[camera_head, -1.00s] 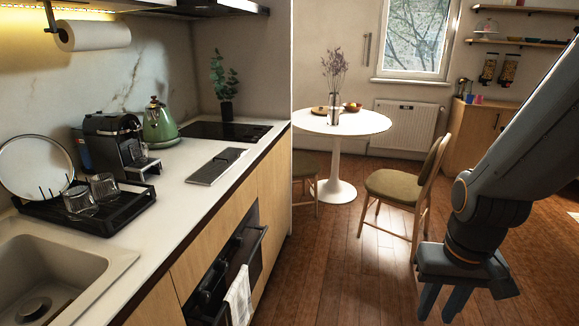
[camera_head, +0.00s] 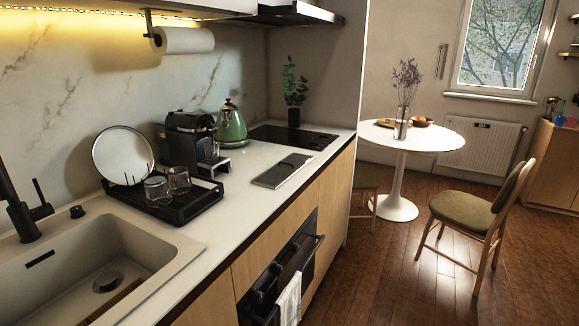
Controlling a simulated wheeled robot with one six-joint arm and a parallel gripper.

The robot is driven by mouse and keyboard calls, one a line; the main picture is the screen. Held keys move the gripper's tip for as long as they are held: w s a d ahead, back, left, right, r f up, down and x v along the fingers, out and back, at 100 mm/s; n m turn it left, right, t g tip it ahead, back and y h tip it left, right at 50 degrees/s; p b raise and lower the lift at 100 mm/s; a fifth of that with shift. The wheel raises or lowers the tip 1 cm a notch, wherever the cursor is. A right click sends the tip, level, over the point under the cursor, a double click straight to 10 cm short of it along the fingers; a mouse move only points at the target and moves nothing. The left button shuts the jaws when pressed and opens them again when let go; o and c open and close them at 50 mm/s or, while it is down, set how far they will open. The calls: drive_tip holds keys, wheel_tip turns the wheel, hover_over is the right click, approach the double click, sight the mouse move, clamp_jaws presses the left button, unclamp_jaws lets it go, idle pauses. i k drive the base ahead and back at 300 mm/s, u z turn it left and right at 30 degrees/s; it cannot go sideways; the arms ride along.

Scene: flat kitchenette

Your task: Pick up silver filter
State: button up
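I cannot tell for sure which thing is the silver filter. A round silver-rimmed disc (camera_head: 123,155) leans upright at the back of the black dish rack (camera_head: 190,208) on the counter. A small round metal drain piece (camera_head: 107,282) sits in the bottom of the sink (camera_head: 140,250). My gripper is not in view, so its fingers and anything in them are hidden.
Two glasses (camera_head: 178,180) stand in the rack. A coffee machine (camera_head: 193,142), a green kettle (camera_head: 231,122) and a black faucet (camera_head: 22,215) stand on the counter. A towel (camera_head: 289,300) hangs from the oven handle. A chair (camera_head: 462,210) and round table (camera_head: 440,138) stand at right; floor between is clear.

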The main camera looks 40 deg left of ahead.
sight(274, 177)
drive_tip(key=u, duration=0.2)
drive_tip(key=i, duration=1.7)
drive_tip(key=u, duration=0.7)
drive_tip(key=i, duration=1.15)
drive_tip(key=u, duration=1.8)
drive_tip(key=i, duration=0.85)
drive_tip(key=u, duration=0.85)
